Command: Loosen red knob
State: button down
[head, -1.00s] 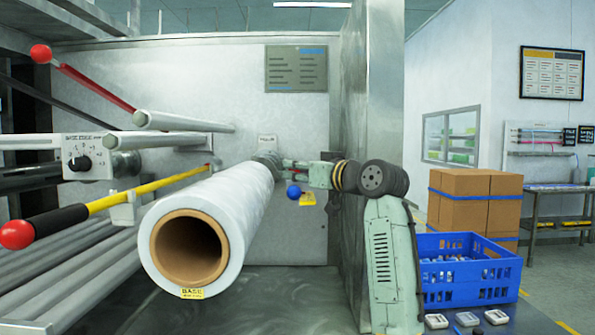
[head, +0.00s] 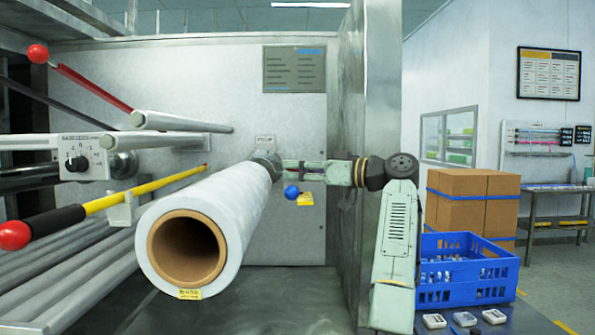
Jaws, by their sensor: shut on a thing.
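My gripper (head: 281,166) is at the far end of the white film roll (head: 216,212), against the grey metal end piece (head: 265,158) there. It is small in the picture and shut on a part hidden between its fingers. No red knob shows at the gripper. A red ball knob (head: 37,54) caps the red lever at the upper left. Another red ball knob (head: 15,235) caps the black and yellow lever at the lower left. Both are far from my gripper.
A blue ball handle (head: 291,192) with a yellow tag (head: 306,199) sits just below my gripper. A grey upright panel (head: 368,90) stands close beside my arm. A blue crate (head: 490,271) and cartons (head: 466,200) are at the right.

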dwell(0.5)
jog(key=c, duration=1.4)
grip_release()
jog(key=shift+o, duration=0.2)
jog(key=v, duration=1.2)
